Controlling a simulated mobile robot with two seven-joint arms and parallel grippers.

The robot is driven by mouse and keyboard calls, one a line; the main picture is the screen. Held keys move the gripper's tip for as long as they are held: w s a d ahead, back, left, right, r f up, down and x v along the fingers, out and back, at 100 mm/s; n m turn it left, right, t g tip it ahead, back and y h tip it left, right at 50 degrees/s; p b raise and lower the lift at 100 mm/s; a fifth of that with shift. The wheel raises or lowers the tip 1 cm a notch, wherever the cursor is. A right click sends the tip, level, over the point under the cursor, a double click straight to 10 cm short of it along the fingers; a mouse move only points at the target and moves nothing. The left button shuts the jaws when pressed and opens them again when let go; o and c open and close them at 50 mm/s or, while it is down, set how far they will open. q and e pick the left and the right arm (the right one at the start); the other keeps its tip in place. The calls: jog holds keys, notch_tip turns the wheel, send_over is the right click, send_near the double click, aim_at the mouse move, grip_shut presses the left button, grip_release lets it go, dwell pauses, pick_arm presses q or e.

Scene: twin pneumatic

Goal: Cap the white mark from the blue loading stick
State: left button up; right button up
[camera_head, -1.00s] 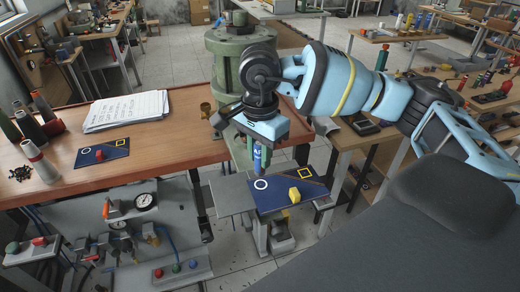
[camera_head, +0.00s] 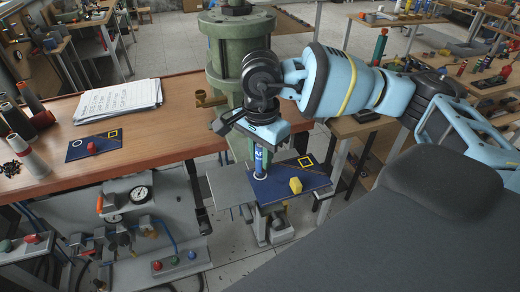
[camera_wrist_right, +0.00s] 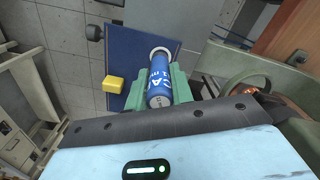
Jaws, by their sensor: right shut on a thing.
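My right gripper (camera_head: 259,146) is shut on the blue loading stick (camera_head: 259,161), which stands roughly upright. In the right wrist view the gripper's green fingers (camera_wrist_right: 160,88) clasp the stick (camera_wrist_right: 159,79) from both sides. The stick's lower end is at the white ring mark (camera_head: 261,178) on the dark blue board (camera_head: 284,187). In the wrist view a white rim of the ring (camera_wrist_right: 162,49) shows past the stick's end; the rest is hidden. I cannot tell whether the stick touches the board. My left gripper is not in view.
A yellow block (camera_head: 295,186) and a yellow square outline (camera_head: 306,161) are on the same board. A green machine column (camera_head: 228,60) stands close behind. A second board (camera_head: 78,151) with a red block (camera_head: 91,148) lies on the wooden bench (camera_head: 150,140), near papers (camera_head: 118,100).

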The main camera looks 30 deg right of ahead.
dwell(0.3)
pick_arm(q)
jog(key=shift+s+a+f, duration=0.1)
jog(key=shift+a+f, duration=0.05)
pick_arm(e)
jog(key=shift+a, duration=0.1)
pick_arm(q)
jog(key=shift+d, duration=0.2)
pick_arm(e)
jog(key=shift+f, duration=0.15)
dwell(0.5)
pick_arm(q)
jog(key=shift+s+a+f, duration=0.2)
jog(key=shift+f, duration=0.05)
pick_arm(e)
jog(key=shift+f, duration=0.3)
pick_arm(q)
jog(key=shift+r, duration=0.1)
pick_arm(e)
jog(key=shift+r, duration=0.1)
